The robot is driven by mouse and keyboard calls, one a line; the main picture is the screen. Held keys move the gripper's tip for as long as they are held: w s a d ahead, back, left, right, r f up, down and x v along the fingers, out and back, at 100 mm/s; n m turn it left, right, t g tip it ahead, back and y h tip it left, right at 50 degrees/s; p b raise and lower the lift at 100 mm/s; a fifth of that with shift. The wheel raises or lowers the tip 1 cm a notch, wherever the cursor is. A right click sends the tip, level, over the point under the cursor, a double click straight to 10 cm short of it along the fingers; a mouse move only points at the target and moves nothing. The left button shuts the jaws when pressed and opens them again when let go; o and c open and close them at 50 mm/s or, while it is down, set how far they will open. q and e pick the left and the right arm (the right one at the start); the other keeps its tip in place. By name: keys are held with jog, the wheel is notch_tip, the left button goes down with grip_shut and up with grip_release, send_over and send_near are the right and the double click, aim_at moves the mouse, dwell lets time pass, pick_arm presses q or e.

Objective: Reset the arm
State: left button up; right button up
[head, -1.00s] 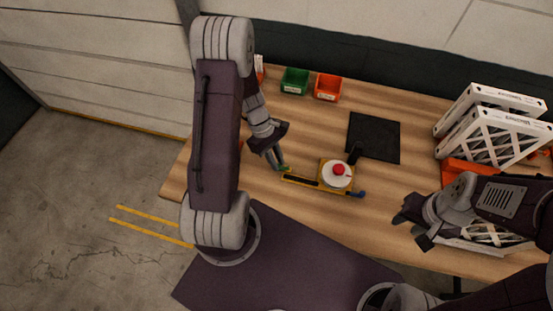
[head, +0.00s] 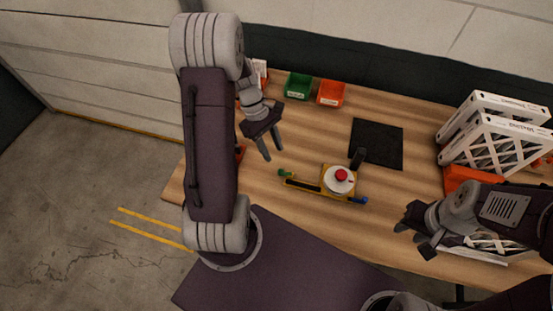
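My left gripper (head: 271,148) hangs above the left part of the wooden table, its two fingers apart with nothing between them. It is up and to the left of a yellow fixture (head: 325,186) with a white round part and a red knob (head: 341,175) on top. The fixture's green end (head: 284,173) is apart from the fingers. My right gripper (head: 413,229) is over the right front of the table, to the right of the fixture. Its fingers look spread and I see nothing held.
A green bin (head: 298,86) and an orange bin (head: 331,94) stand at the back edge. A black mat (head: 385,142) lies behind the fixture. White lattice-sided boxed filters (head: 497,139) stand at the right, by an orange bin (head: 457,178). The table's (head: 305,228) front middle is clear.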

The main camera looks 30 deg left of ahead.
pick_arm(q)
jog(key=shift+w+a+r, duration=0.1)
jog(key=shift+a+r, duration=0.15)
jog(key=shift+r, duration=0.4)
